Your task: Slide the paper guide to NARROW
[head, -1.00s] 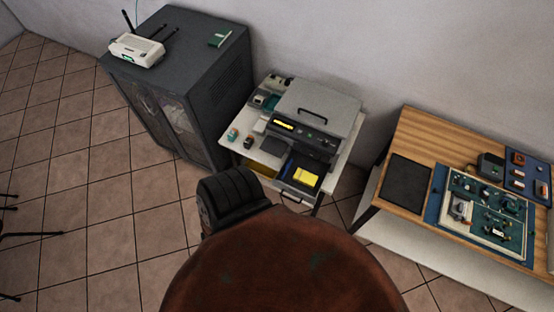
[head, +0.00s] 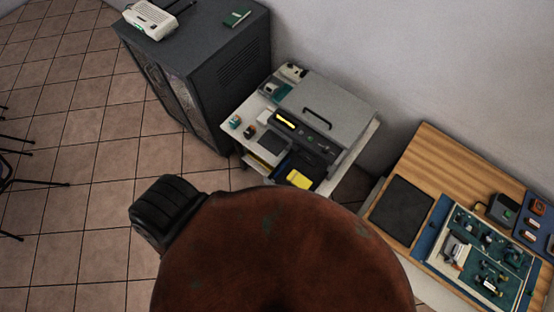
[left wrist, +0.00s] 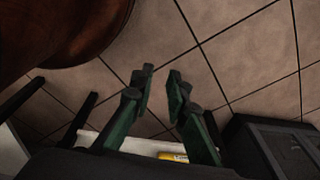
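The grey printer (head: 325,108) stands on a small white table against the wall. A dark paper tray (head: 276,174) is pulled out at its front, with a yellow piece (head: 299,179) in it. I cannot make out a separate paper guide or its markings. My brown body hides the front of the tray. In the left wrist view my left gripper (left wrist: 161,75) is open and empty, with tiled floor behind its fingers. A small yellow patch (left wrist: 172,156) shows low behind the gripper. Neither gripper shows in the head view.
A dark cabinet (head: 205,75) with a white router (head: 151,19) stands left of the printer. A wooden bench (head: 445,165) with a black mat and a circuit board stands to the right.

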